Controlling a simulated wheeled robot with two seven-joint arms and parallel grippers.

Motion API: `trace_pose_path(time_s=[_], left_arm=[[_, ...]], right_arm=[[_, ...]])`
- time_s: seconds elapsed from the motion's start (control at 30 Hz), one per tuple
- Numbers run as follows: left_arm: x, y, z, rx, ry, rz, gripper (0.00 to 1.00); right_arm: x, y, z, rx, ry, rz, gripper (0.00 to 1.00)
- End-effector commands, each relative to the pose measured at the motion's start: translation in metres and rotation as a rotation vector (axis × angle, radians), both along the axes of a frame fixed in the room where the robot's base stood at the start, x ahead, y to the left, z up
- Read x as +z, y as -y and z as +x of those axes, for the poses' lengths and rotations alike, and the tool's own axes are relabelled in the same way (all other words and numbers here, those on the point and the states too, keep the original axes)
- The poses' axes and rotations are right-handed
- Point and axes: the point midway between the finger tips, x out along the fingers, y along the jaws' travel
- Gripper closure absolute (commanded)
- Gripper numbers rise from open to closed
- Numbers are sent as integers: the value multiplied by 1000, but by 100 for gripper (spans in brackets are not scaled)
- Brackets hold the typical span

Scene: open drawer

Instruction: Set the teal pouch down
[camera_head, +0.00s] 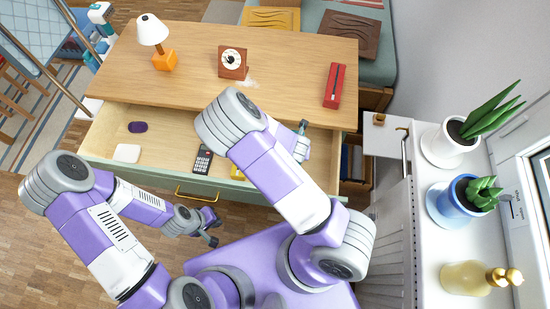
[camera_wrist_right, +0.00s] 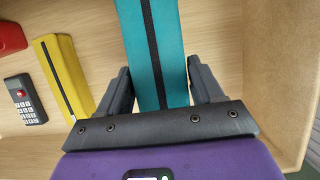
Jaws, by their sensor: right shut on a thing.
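The teal pouch (camera_wrist_right: 152,45), with a dark zip stripe along it, stands between the two dark fingers of my right gripper (camera_wrist_right: 158,82) in the right wrist view. The gripper is shut on it, above the drawer floor; whether the pouch touches the floor I cannot tell. In the head view my right arm reaches over the open drawer (camera_head: 105,125) and hides most of the gripper and pouch. My left gripper (camera_head: 211,228) is open and empty in front of the drawer, below its front edge.
The drawer wall (camera_wrist_right: 285,80) is close on the right. A white item (camera_head: 127,153) and purple item (camera_head: 138,127) lie at the drawer's left.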

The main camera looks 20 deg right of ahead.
Motion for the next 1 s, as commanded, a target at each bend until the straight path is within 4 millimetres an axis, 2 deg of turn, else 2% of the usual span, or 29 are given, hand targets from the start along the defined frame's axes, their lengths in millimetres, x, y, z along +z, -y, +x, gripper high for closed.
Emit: trace_pose_path(time_s=[0.1, 0.2, 0.47, 0.63, 1.0], left_arm=[[-14, 0, 0, 0, 0, 0, 100], [-23, 0, 0, 0, 0, 0, 100], [-31, 0, 0, 0, 0, 0, 100], [-43, 0, 0, 0, 0, 0, 100], [-45, 0, 0, 0, 0, 0, 100]], right_arm=[[-28, 1, -1, 0, -5, -3, 75], [-46, 0, -1, 0, -3, -2, 75], [-67, 0, 0, -2, -2, -1, 75], [-92, 0, -1, -2, -3, -1, 75], [-98, 0, 0, -2, -1, 0, 75]])
